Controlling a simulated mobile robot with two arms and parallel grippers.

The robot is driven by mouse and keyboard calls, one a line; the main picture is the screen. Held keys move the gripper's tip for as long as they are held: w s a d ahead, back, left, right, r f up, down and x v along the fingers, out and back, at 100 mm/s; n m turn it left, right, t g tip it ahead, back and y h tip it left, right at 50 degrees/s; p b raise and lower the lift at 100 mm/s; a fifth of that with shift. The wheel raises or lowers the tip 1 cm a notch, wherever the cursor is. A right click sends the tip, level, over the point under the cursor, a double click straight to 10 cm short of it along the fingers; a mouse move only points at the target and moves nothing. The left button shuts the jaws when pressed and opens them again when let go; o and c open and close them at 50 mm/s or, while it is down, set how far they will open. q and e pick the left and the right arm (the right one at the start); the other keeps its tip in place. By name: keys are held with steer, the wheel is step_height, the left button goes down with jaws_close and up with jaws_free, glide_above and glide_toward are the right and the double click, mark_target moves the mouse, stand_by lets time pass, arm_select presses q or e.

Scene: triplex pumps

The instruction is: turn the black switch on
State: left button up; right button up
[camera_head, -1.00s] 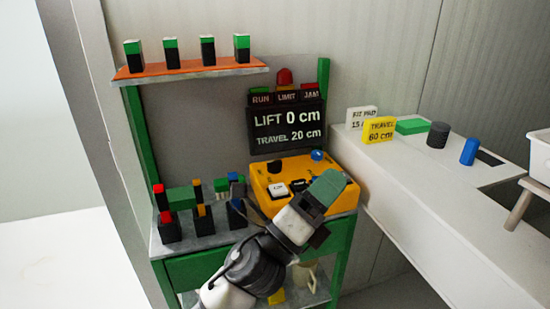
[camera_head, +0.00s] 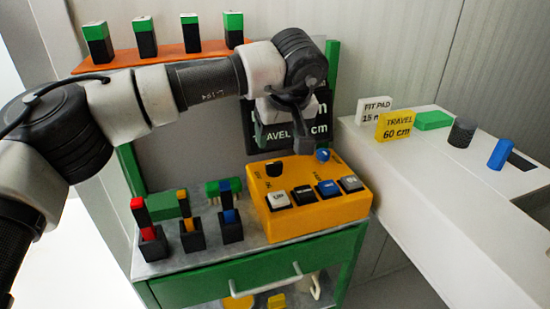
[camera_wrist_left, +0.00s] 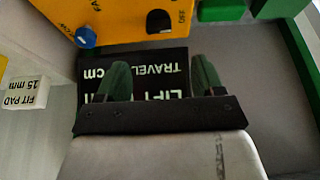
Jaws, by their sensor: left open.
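The black switch (camera_head: 275,168) stands up from the rear left of the yellow control box (camera_head: 320,215) on the bench. It also shows in the left wrist view (camera_wrist_left: 159,21), upside down near the top edge. My left gripper (camera_head: 282,142) hangs above and behind the switch, in front of the dark display. Its green fingers are apart and empty in the left wrist view (camera_wrist_left: 160,78). I see no contact with the switch. The arm and gripper cover much of the display (camera_head: 262,140). My right gripper is not in view.
The box also carries a blue knob (camera_head: 322,155) and several push buttons. Black sockets with coloured pegs (camera_head: 190,235) stand left of it. An orange shelf (camera_head: 125,62) holds several green-topped blocks. A white counter (camera_head: 420,180) lies to the right.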

mark_target(275, 164)
arm_select(q)
steer(key=x, duration=1)
steer(key=shift+s, duration=0.15)
steer(key=shift+d, duration=0.1)
steer(key=c, duration=0.9)
